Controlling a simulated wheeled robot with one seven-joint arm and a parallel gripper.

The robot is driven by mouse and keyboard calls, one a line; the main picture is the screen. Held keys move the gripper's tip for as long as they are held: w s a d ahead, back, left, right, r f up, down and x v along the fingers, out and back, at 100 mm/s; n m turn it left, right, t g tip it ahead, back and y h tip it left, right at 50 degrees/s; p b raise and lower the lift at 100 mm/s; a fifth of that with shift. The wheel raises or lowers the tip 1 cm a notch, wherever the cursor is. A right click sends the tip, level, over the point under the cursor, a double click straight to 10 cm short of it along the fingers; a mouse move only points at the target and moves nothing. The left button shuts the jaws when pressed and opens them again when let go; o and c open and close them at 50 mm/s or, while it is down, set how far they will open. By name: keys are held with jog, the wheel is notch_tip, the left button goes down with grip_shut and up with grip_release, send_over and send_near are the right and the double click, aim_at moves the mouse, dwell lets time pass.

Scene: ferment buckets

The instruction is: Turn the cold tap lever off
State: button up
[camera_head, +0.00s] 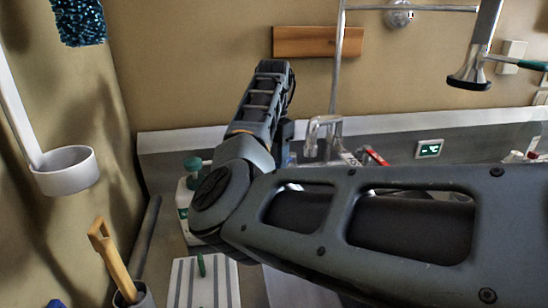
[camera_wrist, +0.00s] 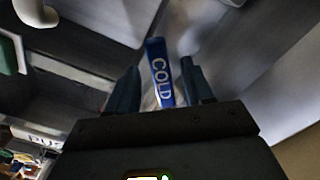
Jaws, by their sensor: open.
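The cold tap lever (camera_wrist: 160,75) is a blue bar with white "COLD" lettering, seen in the wrist view. My gripper (camera_wrist: 159,66) is open, with one dark finger on each side of the lever. The lever lies between the fingers; a narrow gap seems to show on both sides, and I cannot tell if either finger touches it. In the head view my arm hides the gripper and the blue lever. The metal tap spout (camera_head: 323,126) shows just behind my arm, with red parts (camera_head: 376,156) to its right.
A white bottle with a green cap (camera_head: 184,196) stands left of my arm's elbow. A white cup-shaped holder (camera_head: 64,171) and a wooden-handled tool (camera_head: 110,260) are at the left. A spray head (camera_head: 468,78) hangs upper right. A small display (camera_head: 429,149) is on the back wall.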

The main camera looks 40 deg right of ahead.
jog(key=shift+f, duration=0.45)
jog(key=shift+c, duration=0.3)
grip_shut()
